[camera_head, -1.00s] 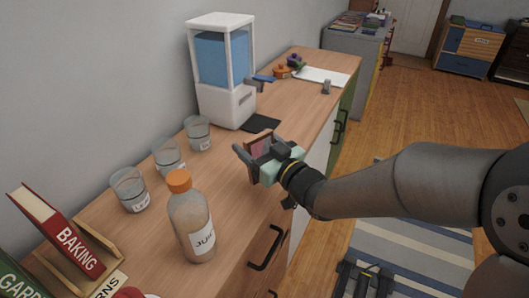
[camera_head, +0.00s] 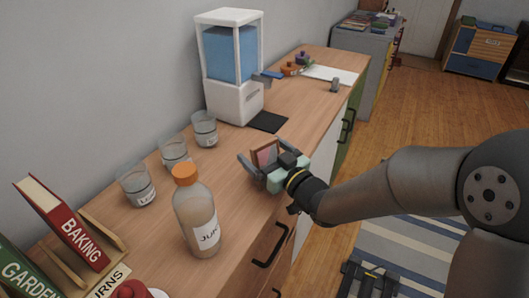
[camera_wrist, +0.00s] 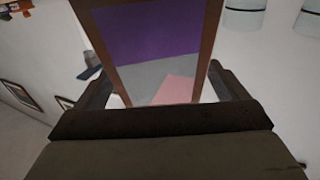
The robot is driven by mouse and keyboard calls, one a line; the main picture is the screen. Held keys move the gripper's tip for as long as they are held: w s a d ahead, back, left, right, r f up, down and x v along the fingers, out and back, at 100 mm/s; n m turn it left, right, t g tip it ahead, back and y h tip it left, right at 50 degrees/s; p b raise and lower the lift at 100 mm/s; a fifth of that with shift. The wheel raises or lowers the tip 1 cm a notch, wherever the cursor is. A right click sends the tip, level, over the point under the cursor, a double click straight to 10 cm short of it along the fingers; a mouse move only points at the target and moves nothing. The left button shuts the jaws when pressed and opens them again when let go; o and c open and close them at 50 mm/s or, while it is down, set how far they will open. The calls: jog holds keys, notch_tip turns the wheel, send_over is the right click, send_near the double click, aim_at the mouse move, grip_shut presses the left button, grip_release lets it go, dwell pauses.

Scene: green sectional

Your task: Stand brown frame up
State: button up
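The brown frame (camera_head: 265,154) is upright on the wooden counter, with a picture of pinkish and dark areas facing my gripper. In the wrist view the brown frame (camera_wrist: 205,45) fills the middle, its picture purple, grey and pink. My gripper (camera_head: 272,158) is low over the counter's front edge with its fingers spread, one on each side of the frame. In the wrist view a light gap shows between the left finger and the frame; the right finger is very close to it, and contact is unclear. The frame's foot is hidden behind my gripper.
An orange-capped juice bottle (camera_head: 197,218) and several glasses (camera_head: 174,152) stand to the left. A water dispenser (camera_head: 232,70) with a black mat (camera_head: 268,122) is behind. Books (camera_head: 72,225) are at the near left.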

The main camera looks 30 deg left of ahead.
jog(key=shift+r, duration=0.1)
jog(key=shift+r+p, duration=0.2)
jog(key=shift+p, duration=0.1)
jog(key=v, duration=1.2)
jog(key=shift+f, duration=0.15)
